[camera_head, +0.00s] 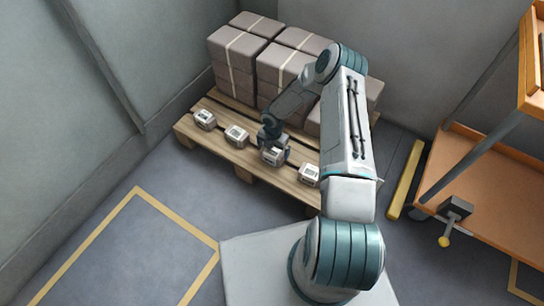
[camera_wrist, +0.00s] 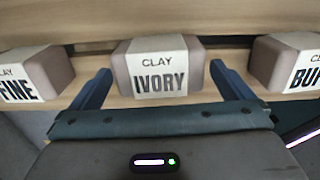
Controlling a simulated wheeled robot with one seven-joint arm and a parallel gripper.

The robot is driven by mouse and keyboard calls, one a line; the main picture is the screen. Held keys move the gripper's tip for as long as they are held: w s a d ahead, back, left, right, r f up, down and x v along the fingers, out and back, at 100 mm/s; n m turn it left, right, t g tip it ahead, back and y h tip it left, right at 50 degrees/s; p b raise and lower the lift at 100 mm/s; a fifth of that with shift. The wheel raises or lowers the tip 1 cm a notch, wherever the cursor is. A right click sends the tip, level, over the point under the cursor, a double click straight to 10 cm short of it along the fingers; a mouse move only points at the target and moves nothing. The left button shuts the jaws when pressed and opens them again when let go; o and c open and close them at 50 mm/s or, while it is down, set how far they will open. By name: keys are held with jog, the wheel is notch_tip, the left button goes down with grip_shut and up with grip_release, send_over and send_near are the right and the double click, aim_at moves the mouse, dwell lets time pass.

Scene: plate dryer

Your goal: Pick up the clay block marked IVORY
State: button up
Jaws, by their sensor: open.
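The clay block marked IVORY (camera_wrist: 160,72) is a small grey-brown block with a white label, in the middle of the wrist view. It rests on the wooden pallet. My gripper (camera_wrist: 162,88) is open, with one dark finger on each side of the IVORY block and gaps still showing beside it. In the head view my gripper (camera_head: 273,140) is over the front edge of the pallet, at a block (camera_head: 274,156) whose label is too small to read there.
Blocks ending in "FINE" (camera_wrist: 34,76) and starting with "BU" (camera_wrist: 288,62) flank it. Large strapped bundles (camera_head: 235,55) stand behind on the pallet (camera_head: 222,143). An orange cart (camera_head: 480,185) and a yellow bar (camera_head: 405,178) are at right. The floor (camera_head: 90,235) at left is clear.

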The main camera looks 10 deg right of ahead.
aim_at(272, 151)
notch_tip(272, 151, down, 4)
jog(key=shift+a+f+b, duration=0.15)
jog(key=shift+b, duration=0.7)
jog(key=c, duration=1.2)
jog(key=shift+o, duration=0.2)
jog(key=shift+r, duration=0.25)
